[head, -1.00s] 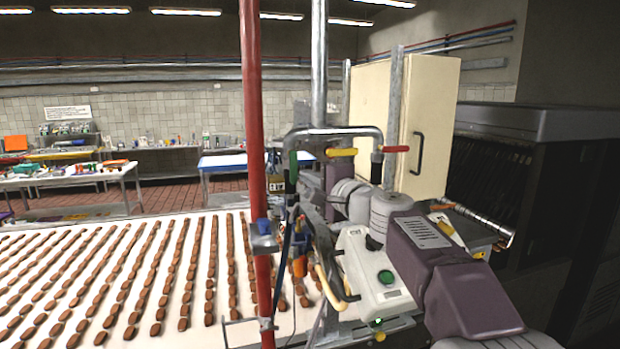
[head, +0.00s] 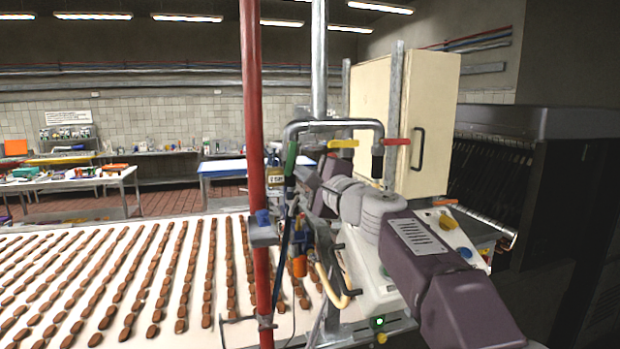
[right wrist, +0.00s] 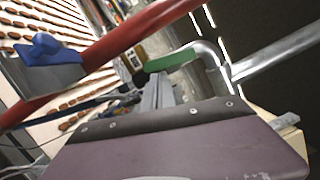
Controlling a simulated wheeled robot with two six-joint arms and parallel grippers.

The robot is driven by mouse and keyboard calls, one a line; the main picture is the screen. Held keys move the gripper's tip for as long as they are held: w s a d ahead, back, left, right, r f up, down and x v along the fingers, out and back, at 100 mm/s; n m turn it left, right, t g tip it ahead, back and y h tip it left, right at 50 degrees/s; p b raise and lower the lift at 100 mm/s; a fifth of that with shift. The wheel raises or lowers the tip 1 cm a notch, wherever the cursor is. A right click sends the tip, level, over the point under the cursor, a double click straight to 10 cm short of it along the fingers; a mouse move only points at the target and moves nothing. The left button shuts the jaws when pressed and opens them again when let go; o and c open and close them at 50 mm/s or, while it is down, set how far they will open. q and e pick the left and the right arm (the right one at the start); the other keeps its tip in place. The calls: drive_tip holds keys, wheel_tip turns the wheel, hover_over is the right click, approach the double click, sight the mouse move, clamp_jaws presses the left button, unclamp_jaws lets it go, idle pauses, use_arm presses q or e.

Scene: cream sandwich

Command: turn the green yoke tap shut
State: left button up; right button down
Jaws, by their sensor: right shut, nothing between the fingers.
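The green yoke tap (head: 291,158) is a green lever at the left leg of the bent grey pipe yoke (head: 333,125). In the head view the lever hangs close to upright; it also shows in the right wrist view (right wrist: 172,61), beside the pipe bend. My right gripper (right wrist: 158,80) is shut and empty, with its fingertips close below the green lever in that view. Whether they touch it I cannot tell. In the head view the fingers are small and partly hidden behind the yoke fittings. My left gripper is not in view.
A yellow lever (head: 342,144) and a red lever (head: 397,142) sit on the same yoke. A red upright pipe (head: 254,110) with a blue clamp knob (head: 262,217) stands close left. A cream cabinet (head: 430,120) is behind right. The biscuit conveyor (head: 30,335) lies left.

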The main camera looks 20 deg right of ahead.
sight(287, 173)
drive_tip(key=a+m+b, duration=0.1)
drive_tip(key=m, duration=0.1)
drive_tip(key=a+m+b, duration=0.1)
drive_tip(key=b, duration=0.1)
drive_tip(key=shift+f+m+t, duration=0.35)
drive_tip(key=shift+m+t, duration=0.05)
drive_tip(key=a+m+b, duration=0.1)
drive_tip(key=m, duration=0.1)
drive_tip(key=m+h+b, duration=0.1)
drive_tip(key=m, duration=0.1)
drive_tip(key=shift+a+r+t, duration=0.35)
drive_tip(key=shift+a+t, duration=0.05)
drive_tip(key=shift+s+a+r+m+t+h+b, duration=0.15)
drive_tip(key=shift+a+r+m+h, duration=0.35)
drive_tip(key=shift+m, duration=1.15)
drive_tip(key=shift+w+a+r+m+t+h+b, duration=0.15)
drive_tip(key=shift+a+r+m+h, duration=0.3)
drive_tip(key=shift+m, duration=1.15)
drive_tip(key=shift+s+a+r+m+t+h+b, duration=0.15)
drive_tip(key=shift+a+r+m+h, duration=0.3)
drive_tip(key=shift+m, duration=1.2)
drive_tip(key=shift+h, duration=0.3)
drive_tip(key=shift+f, duration=0.1)
